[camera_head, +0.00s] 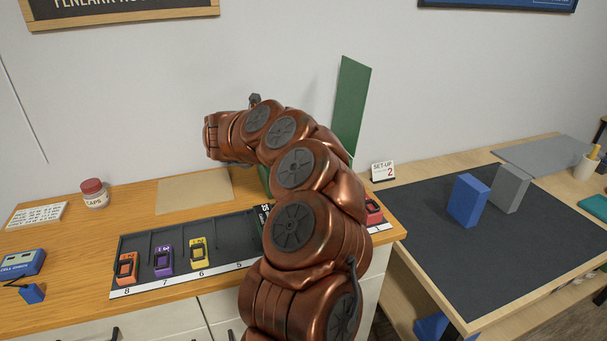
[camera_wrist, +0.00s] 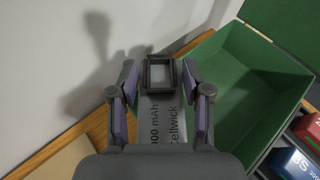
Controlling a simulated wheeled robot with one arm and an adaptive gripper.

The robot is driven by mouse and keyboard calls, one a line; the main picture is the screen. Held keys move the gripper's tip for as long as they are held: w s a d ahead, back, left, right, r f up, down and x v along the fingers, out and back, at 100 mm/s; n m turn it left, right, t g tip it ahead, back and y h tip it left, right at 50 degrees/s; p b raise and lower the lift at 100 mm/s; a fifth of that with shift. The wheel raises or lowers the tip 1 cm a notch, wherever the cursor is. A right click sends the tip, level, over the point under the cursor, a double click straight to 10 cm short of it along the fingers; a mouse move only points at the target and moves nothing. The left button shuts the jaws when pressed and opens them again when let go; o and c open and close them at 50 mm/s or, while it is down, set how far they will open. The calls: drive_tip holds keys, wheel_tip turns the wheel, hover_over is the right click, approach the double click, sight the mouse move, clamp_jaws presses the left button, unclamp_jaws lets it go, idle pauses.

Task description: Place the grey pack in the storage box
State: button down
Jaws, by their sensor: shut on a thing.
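The grey pack (camera_wrist: 163,120) is between the two fingers of my gripper (camera_wrist: 158,76) in the wrist view. It has a dark square loop at its top end and black lettering on its pale grey face. My gripper is shut on it. The storage box (camera_wrist: 232,75) is green with its lid open, and lies just right of the pack in the wrist view. The part of the box floor that I see is bare. In the head view the raised green lid (camera_head: 351,105) shows, but my arm hides most of the box, my gripper and the pack.
A black rack (camera_head: 190,237) with orange, purple and yellow packs in numbered slots lies along the bench's front. Red and blue packs (camera_wrist: 296,164) sit close to the box. A cap jar (camera_head: 94,193) stands left. A dark mat (camera_head: 480,265) with blue and grey blocks lies right.

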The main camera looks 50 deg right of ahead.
drive_tip(key=s+d+r+m+g, duration=0.1)
drive_tip(key=s+d+m+g, duration=0.55)
drive_tip(key=s+d, duration=0.45)
drive_tip(key=shift+n, duration=0.35)
wheel_tip(320, 180, down, 9)
drive_tip(key=p, duration=0.2)
drive_tip(key=shift+s+f+p, duration=0.1)
drive_tip(key=shift+p, duration=0.2)
drive_tip(key=shift+a+f, duration=0.1)
drive_tip(key=shift+f, duration=0.25)
drive_tip(key=shift+f, duration=0.15)
drive_tip(key=c, duration=0.5)
unclamp_jaws()
drive_tip(key=b+v, duration=0.3)
drive_tip(key=v, duration=0.9)
drive_tip(key=shift+a+f+b, duration=0.1)
drive_tip(key=shift+b, duration=0.25)
